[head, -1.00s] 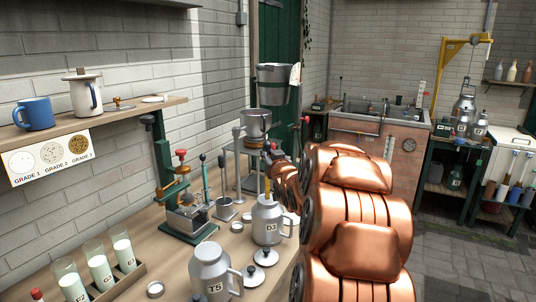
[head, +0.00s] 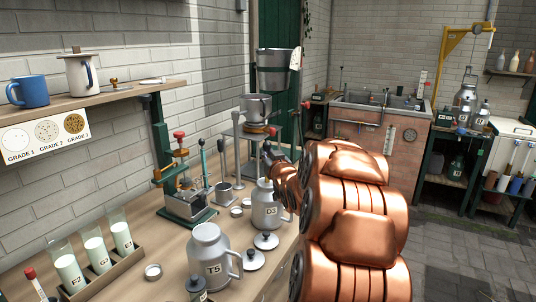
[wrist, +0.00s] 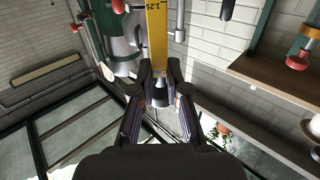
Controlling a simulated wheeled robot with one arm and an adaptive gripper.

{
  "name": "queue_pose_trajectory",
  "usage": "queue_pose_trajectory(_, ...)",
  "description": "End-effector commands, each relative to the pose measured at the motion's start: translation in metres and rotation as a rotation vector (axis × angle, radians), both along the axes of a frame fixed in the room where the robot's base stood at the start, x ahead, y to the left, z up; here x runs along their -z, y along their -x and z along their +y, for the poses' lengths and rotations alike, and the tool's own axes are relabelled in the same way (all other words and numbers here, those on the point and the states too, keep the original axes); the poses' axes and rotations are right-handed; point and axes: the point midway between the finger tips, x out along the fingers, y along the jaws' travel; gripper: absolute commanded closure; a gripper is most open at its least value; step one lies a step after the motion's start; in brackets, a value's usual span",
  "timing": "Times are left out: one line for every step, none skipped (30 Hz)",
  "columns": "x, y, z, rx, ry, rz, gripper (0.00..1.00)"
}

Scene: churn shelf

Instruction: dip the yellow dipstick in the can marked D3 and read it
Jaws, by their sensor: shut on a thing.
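The can marked D3 (head: 266,212) stands upright on the bench in the head view, a grey metal can with a side handle and an open top. My gripper (head: 268,147) is above the can's mouth. The yellow dipstick (wrist: 157,30) shows in the wrist view, with black markings such as 1.25, held at its end between the fingers of my gripper (wrist: 160,90). In the head view only a thin part of the dipstick shows between gripper and can. I cannot tell how deep its lower end reaches.
A rack (head: 112,272) holds milk glasses at left. A green-based press (head: 187,205) and a stand with a pot (head: 257,106) are close behind the D3 can.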

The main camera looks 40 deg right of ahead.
Motion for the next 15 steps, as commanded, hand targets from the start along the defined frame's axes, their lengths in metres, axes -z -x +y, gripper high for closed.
queue_pose_trajectory(0.006,0.0,0.0,0.0,0.0,0.0,1.0)
queue_pose_trajectory(0.008,0.0,0.0,0.0,0.0,0.0,1.0)
queue_pose_trajectory(0.01,0.0,0.0,0.0,0.0,0.0,1.0)
queue_pose_trajectory(0.012,0.0,0.0,0.0,0.0,-0.001,1.0)
queue_pose_trajectory(0.014,0.0,0.0,0.0,0.0,-0.001,1.0)
queue_pose_trajectory(0.016,0.0,0.0,0.0,0.0,-0.001,1.0)
queue_pose_trajectory(0.018,0.0,0.0,0.0,0.0,-0.001,1.0)
queue_pose_trajectory(0.02,0.0,0.0,0.0,0.0,-0.001,1.0)
queue_pose_trajectory(0.023,0.0,0.0,0.0,0.0,-0.001,1.0)
queue_pose_trajectory(0.025,0.0,0.0,0.0,-0.001,0.0,1.0)
queue_pose_trajectory(0.027,0.0,0.0,0.0,-0.001,0.0,1.0)
queue_pose_trajectory(0.029,0.0,0.0,0.0,-0.001,0.0,1.0)
queue_pose_trajectory(0.031,0.0,0.0,0.0,-0.001,0.0,1.0)
queue_pose_trajectory(0.033,0.0,0.0,0.0,-0.001,0.0,1.0)
queue_pose_trajectory(0.036,0.0,0.0,0.0,-0.001,0.0,1.0)
